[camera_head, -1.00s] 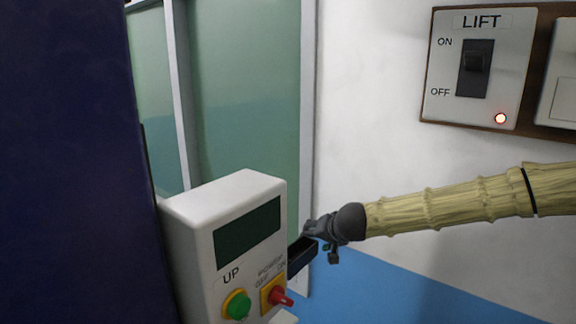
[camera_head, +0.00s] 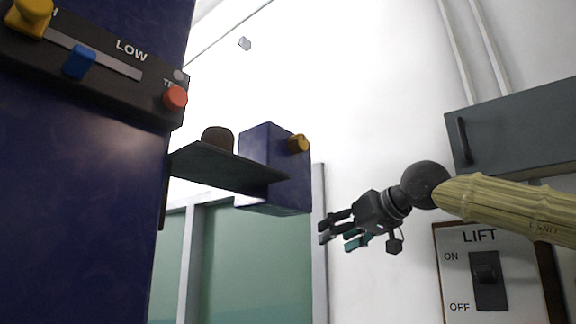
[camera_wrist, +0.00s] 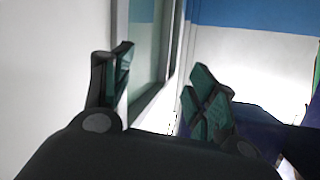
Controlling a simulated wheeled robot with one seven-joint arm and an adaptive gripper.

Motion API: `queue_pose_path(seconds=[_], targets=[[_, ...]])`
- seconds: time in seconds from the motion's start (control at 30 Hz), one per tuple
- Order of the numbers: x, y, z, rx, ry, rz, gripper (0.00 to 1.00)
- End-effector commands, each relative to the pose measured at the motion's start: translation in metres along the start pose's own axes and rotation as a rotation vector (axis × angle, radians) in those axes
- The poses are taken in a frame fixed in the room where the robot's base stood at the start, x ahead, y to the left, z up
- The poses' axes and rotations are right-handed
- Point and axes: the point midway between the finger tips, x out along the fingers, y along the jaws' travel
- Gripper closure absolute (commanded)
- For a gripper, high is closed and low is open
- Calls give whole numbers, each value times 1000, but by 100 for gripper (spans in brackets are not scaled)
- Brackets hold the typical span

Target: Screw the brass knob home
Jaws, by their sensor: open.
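A brass-coloured knob (camera_head: 298,143) sits on the face of a dark blue box (camera_head: 272,185) in the head view. It stands slightly out from the face; I cannot tell how far it is screwed in. My gripper (camera_head: 334,238) is open and empty, to the right of and below the knob, apart from it and the box. In the wrist view my gripper (camera_wrist: 160,78) shows its two dark fingers with green pads spread, with nothing between them. I cannot make out the knob in the wrist view.
A dark shelf (camera_head: 222,168) bearing a brown rounded object (camera_head: 218,138) adjoins the box. A blue panel (camera_head: 80,190) with a slider (camera_head: 80,62) stands at left. A LIFT switch plate (camera_head: 485,270) and grey cabinet (camera_head: 520,140) are at right.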

Motion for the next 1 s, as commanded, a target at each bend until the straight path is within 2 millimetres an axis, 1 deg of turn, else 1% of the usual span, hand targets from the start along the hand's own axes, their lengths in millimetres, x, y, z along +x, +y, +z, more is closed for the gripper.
queue_pose_path(seconds=[0.03, 0.07, 0.1, 0.17, 0.2, 0.3, 0.4, 0.43, 0.53, 0.67, 1.0], targets=[[-26, -16, -28, -10, 39, -43, 42], [-39, -27, -41, -16, 60, -69, 42], [-56, -40, -57, -25, 88, -102, 42], [-80, -58, -78, -38, 126, -147, 42], [-95, -68, -90, -46, 151, -175, 42], [-127, -91, -114, -63, 200, -232, 42], [-147, -104, -128, -74, 232, -267, 42], [-150, -106, -131, -76, 238, -273, 42], [-153, -111, -136, -79, 247, -284, 42], [-143, -116, -140, -80, 246, -285, 42], [-93, -132, -154, -81, 246, -282, 42]])
